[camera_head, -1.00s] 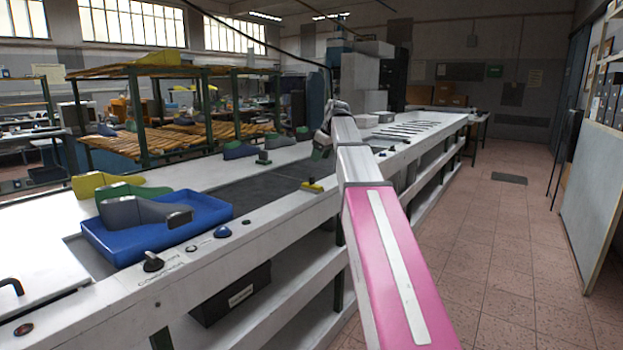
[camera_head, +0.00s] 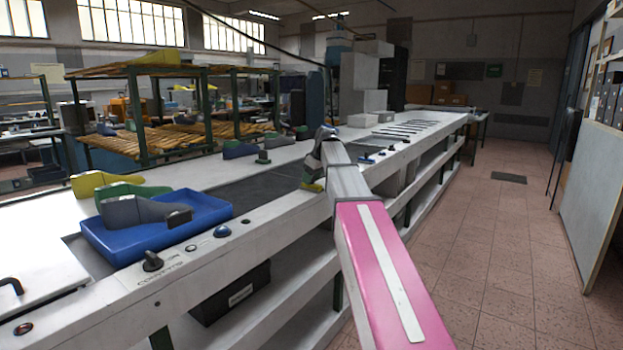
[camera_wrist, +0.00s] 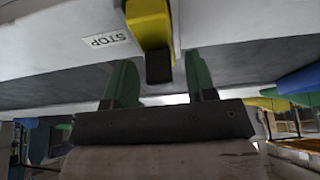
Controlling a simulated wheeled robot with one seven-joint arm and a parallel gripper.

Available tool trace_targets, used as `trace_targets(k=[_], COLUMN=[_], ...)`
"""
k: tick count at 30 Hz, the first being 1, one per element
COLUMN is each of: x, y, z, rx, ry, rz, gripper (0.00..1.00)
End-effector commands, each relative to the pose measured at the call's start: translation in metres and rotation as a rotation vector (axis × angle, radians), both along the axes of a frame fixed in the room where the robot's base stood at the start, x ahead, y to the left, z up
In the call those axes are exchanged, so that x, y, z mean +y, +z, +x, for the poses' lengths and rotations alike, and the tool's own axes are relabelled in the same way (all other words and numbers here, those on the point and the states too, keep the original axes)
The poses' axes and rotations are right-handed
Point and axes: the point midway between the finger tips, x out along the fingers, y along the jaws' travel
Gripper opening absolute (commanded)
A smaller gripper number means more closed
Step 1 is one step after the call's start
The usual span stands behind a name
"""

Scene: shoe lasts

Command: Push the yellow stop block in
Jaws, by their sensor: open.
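The yellow stop block (camera_wrist: 150,24) is seen close up in the wrist view, with a dark end piece, on the pale rail beside a STOP label (camera_wrist: 107,40). My gripper (camera_wrist: 160,68) is open. Its two green fingers stand on either side of the block's dark end, with gaps visible. I cannot tell whether anything touches. In the head view my gripper (camera_head: 312,180) is right over the block.
A black knob (camera_head: 152,261) and a blue button (camera_head: 222,231) sit on the near rail.

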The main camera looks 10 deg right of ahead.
Motion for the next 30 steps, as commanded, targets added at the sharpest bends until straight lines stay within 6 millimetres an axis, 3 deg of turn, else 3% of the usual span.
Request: trace_targets(k=[2,7,14,22,30], x=[0.0,0.0,0.005,0.037,0.039], y=[0.0,0.0,0.001,0.001,0.001], z=[0.0,0.0,0.006,0.039,0.04], rx=[0.0,0.0,0.0,0.0,-0.003], ry=[0.0,0.0,0.001,0.001,0.0], rz=[0.0,0.0,0.0,0.0,0.003], gripper=[0.51,0.0,0.0,0.0,0.0])
